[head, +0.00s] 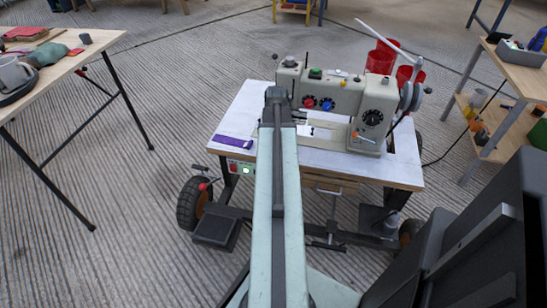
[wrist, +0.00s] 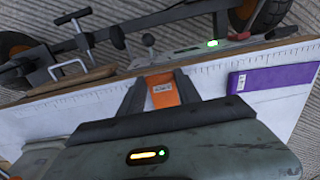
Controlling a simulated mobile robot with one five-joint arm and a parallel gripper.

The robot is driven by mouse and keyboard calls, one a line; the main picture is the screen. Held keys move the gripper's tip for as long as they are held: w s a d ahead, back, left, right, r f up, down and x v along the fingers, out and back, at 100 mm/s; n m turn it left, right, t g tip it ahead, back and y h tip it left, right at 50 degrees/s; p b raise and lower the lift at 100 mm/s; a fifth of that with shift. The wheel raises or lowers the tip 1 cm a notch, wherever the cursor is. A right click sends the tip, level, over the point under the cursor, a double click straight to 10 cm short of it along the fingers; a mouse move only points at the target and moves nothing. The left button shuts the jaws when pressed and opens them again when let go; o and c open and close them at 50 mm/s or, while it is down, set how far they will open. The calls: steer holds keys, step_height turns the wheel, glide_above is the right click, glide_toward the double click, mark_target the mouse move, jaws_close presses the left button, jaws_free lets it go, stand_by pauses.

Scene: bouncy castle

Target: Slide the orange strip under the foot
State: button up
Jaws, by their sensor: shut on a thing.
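In the wrist view my gripper (wrist: 160,78) is shut on the orange strip (wrist: 162,92), which shows between its two grey fingers with a small white label on it. Gripper and strip are over the white table top near its ruled edge; I cannot tell whether the strip touches the top. In the head view the sewing machine (head: 331,92) stands on the white table (head: 232,122). My arm runs straight up the picture in front of it and hides my gripper and the strip. The foot cannot be made out in either view.
A purple piece (head: 236,141) lies on the table left of my arm; the wrist view shows it too (wrist: 262,80). A wooden table (head: 60,62) is at left and a shelf unit (head: 510,80) at right.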

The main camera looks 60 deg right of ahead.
steer(key=shift+w+d+f, duration=0.1)
steer(key=shift+w+d, duration=0.15)
steer(key=shift+d, duration=0.5)
steer(key=shift+w+d+r, duration=0.1)
steer(key=shift+w+d, duration=0.1)
steer(key=shift+d, duration=0.6)
steer(key=shift+w+d+f, duration=0.1)
steer(key=shift+w+d, duration=0.15)
steer(key=shift+d, duration=0.5)
steer(key=shift+w+a, duration=0.1)
steer(key=shift+w, duration=0.05)
steer(key=o, duration=1.1)
steer(key=shift+c, duration=0.2)
step_height(320, 180, up, 8)
steer(key=p, duration=0.7)
steer(key=shift+p, duration=0.3)
steer(key=shift+f, duration=0.15)
